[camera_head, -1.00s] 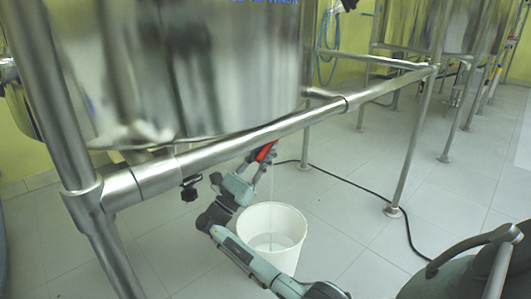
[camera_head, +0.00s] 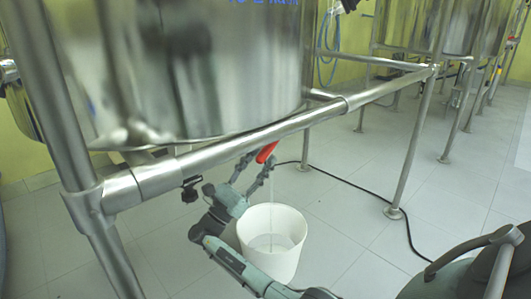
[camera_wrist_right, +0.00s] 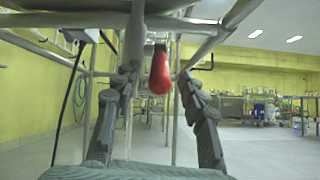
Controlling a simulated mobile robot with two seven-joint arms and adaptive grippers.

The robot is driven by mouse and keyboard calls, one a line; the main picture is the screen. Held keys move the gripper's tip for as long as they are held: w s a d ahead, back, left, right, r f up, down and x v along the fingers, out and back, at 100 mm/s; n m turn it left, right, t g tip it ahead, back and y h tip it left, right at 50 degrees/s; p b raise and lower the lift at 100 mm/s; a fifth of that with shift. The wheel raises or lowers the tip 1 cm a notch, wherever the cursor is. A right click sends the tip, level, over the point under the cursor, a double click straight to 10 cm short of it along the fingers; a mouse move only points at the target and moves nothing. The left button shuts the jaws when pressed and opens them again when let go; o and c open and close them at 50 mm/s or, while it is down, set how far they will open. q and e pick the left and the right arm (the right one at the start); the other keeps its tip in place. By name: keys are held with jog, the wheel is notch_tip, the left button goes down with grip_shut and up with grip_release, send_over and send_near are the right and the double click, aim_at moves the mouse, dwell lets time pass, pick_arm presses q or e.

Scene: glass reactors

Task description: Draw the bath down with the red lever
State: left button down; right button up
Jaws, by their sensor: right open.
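The red lever (camera_head: 266,152) sits under the steel bath (camera_head: 215,80), below the front rail. My right gripper (camera_head: 252,170) is open just below and in front of it. In the wrist view the lever (camera_wrist_right: 160,72) hangs between the two spread fingertips (camera_wrist_right: 156,80), with space on both sides. A thin pale stream (camera_head: 271,188) appears to fall from near the lever into the white bucket (camera_head: 270,265) on the floor. The bath's outlet is mostly hidden. My left gripper is not in view.
A steel rail (camera_head: 240,133) crosses above my right arm, joined to an upright post (camera_head: 80,180) at left. A black cable (camera_head: 350,186) lies on the tiled floor. More steel frames stand behind at right.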

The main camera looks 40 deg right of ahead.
jog(key=v, duration=0.9)
